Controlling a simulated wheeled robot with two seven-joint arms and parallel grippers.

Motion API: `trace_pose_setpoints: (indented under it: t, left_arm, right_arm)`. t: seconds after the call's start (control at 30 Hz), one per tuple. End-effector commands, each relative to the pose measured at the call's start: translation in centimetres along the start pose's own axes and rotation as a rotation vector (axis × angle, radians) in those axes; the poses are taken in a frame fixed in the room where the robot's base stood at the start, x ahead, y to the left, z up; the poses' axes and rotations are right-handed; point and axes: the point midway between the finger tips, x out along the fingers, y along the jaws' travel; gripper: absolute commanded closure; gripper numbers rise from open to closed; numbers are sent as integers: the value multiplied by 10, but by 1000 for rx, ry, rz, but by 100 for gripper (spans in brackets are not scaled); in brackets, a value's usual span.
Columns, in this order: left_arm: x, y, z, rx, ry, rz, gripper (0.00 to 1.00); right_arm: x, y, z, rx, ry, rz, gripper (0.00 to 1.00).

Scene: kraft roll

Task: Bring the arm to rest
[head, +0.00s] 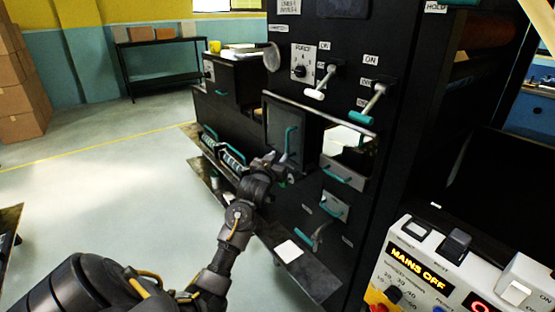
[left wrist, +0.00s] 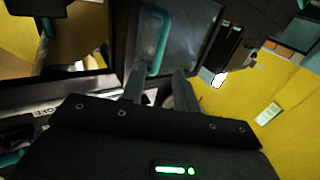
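My left arm (head: 238,225) reaches from the lower left of the head view to the black machine's front. My left gripper (head: 283,172) is in front of a small door (head: 280,125) with a teal vertical handle (head: 291,141). In the left wrist view the two fingers of my left gripper (left wrist: 159,78) stand apart with no object seen between them. The teal handle (left wrist: 159,45) shows beyond the fingers; whether they touch it I cannot tell. My right gripper is in neither view.
An open drawer (head: 343,176) with a teal handle is right of my gripper. Levers (head: 368,106) stick out above it. A low ledge (head: 300,262) runs along the machine. A control panel (head: 425,265) reads MAINS OFF. Cartons (head: 20,100) stand far left; the floor (head: 110,190) between is clear.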

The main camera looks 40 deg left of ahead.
Motion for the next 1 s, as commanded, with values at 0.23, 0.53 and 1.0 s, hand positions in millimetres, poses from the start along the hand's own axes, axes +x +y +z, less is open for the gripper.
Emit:
trace_pose_setpoints:
  t: [0.23, 0.53, 1.0]
  left_arm:
    - [0, 0, 0, 0, 0, 0, 70]
    - [11, 3, 23, 41, -8, 10, 70]
    - [-64, 67, 361, 209, -515, 180, 70]
  right_arm:
    - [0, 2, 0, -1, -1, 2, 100]
    - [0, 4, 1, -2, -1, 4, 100]
    - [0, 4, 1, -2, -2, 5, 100]
